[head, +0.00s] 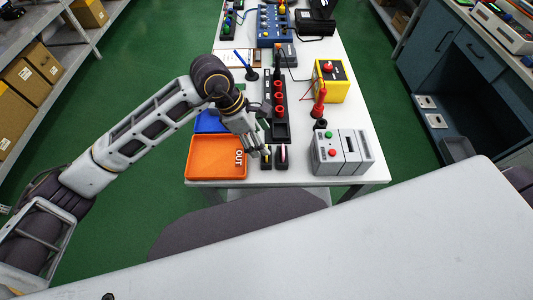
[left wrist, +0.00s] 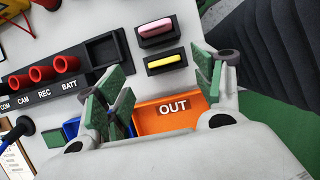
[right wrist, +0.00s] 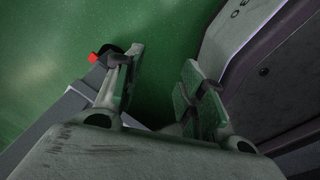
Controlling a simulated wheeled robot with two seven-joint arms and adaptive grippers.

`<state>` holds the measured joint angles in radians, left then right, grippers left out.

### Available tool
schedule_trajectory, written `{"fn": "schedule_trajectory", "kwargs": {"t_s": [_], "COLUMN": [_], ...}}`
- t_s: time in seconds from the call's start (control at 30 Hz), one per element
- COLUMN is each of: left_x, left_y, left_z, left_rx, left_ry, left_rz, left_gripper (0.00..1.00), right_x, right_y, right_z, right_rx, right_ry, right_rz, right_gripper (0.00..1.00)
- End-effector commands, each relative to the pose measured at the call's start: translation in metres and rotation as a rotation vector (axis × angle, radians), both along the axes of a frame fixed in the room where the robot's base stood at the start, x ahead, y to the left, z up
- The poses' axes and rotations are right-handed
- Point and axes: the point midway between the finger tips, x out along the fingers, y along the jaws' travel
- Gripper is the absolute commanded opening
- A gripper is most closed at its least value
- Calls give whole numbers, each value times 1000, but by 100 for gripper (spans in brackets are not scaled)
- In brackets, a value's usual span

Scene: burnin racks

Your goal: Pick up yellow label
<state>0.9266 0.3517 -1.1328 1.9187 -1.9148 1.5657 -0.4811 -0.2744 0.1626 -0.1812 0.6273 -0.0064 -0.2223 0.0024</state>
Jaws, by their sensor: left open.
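The yellow label (left wrist: 164,62) lies in a small black holder on the white table, below a similar holder with a pink label (left wrist: 155,29) in the left wrist view. In the head view the yellow label is small, close beside my gripper, and the pink label (head: 284,153) is to its right. My left gripper (head: 258,150) is open and empty, above the table beside the holders. Its green-padded fingers (left wrist: 160,88) show in the left wrist view, with the yellow label just beyond them. My right gripper (right wrist: 158,92) is open and empty, over green floor away from the table.
The orange OUT tray (head: 205,170) is left of the holders, with a blue tray (head: 210,122) behind it. A black rack with red cylinders (head: 280,97) stands behind the holders. A grey box with buttons (head: 342,152) is to the right. A chair (head: 230,222) is in front.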

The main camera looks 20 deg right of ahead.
Motion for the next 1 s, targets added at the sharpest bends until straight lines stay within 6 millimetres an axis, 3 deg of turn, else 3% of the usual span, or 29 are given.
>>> {"fn": "schedule_trajectory", "kwargs": {"t_s": [0.43, 1.0], "left_x": [-2, -9], "left_y": [-1, -15], "left_z": [-5, -48], "left_rx": [1, 0], "left_ry": [2, 1], "left_rz": [-1, 1], "left_gripper": [68, 68], "right_x": [5, -4], "right_y": [18, 13], "right_z": [1, 6], "right_rx": [20, 15], "right_ry": [-9, -1], "right_rz": [-4, -1], "right_gripper": [40, 40]}}
